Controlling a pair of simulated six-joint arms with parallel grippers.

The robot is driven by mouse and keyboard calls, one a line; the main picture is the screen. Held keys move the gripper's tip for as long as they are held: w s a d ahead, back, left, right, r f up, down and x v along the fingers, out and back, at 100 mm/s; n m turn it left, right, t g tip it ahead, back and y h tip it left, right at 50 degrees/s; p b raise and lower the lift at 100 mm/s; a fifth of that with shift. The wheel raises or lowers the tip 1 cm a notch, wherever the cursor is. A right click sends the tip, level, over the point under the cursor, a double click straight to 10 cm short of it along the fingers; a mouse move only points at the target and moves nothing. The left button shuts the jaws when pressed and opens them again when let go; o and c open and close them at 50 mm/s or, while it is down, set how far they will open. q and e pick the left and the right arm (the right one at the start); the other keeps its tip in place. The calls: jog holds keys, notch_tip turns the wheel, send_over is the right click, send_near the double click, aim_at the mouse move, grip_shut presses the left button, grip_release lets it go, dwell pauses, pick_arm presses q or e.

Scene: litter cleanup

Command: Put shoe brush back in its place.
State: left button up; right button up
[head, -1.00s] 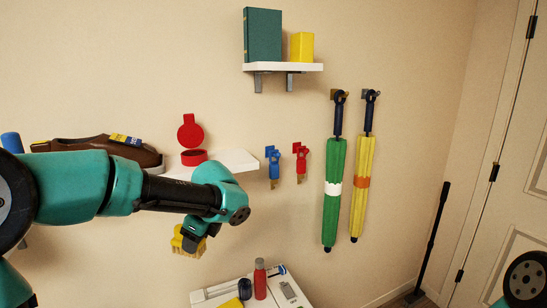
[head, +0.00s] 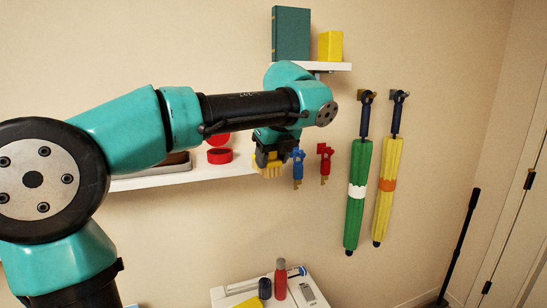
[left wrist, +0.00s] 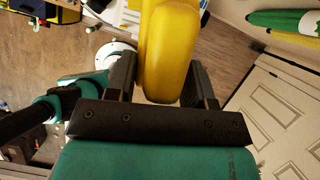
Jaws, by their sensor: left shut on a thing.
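The shoe brush is the yellow, bristled piece (head: 268,168) under my left gripper (head: 270,152) in the head view. My left gripper is shut on it and holds it in the air, in front of the wall near the right end of the white shelf (head: 212,175). In the left wrist view the brush's rounded yellow body (left wrist: 168,50) sits between the two dark fingers. The brown shoe on the shelf is mostly hidden behind my left arm. My right gripper is not in view.
A red round box (head: 219,156) with its lid up is on the shelf. Blue keys (head: 297,168) and red keys (head: 325,164) hang just right of the brush. A green umbrella (head: 356,210) and a yellow umbrella (head: 386,200) hang farther right. A white cabinet (head: 232,292) with a red bottle (head: 280,280) stands below.

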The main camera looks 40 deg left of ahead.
pick_arm(q)
jog(key=s+r, duration=0.1)
jog(key=s+r+m, duration=0.1)
jog(key=a+r+m, duration=0.1)
jog(key=r, duration=0.1)
jog(key=shift+s+r+t, duration=0.1)
jog(key=shift+s+t, duration=0.3)
jog(key=w+a, duration=0.3)
jog(key=a, duration=0.1)
jog(key=w+a+f, duration=0.1)
jog(key=w+a, duration=0.6)
jog(key=a, duration=0.1)
jog(key=shift+w+f, duration=0.25)
jog(key=shift+w, duration=0.1)
jog(key=shift+f, duration=1.75)
jog(key=shift+f, duration=0.2)
jog(key=o, duration=1.3)
jog(key=shift+o, duration=0.2)
jog(key=shift+r, duration=0.15)
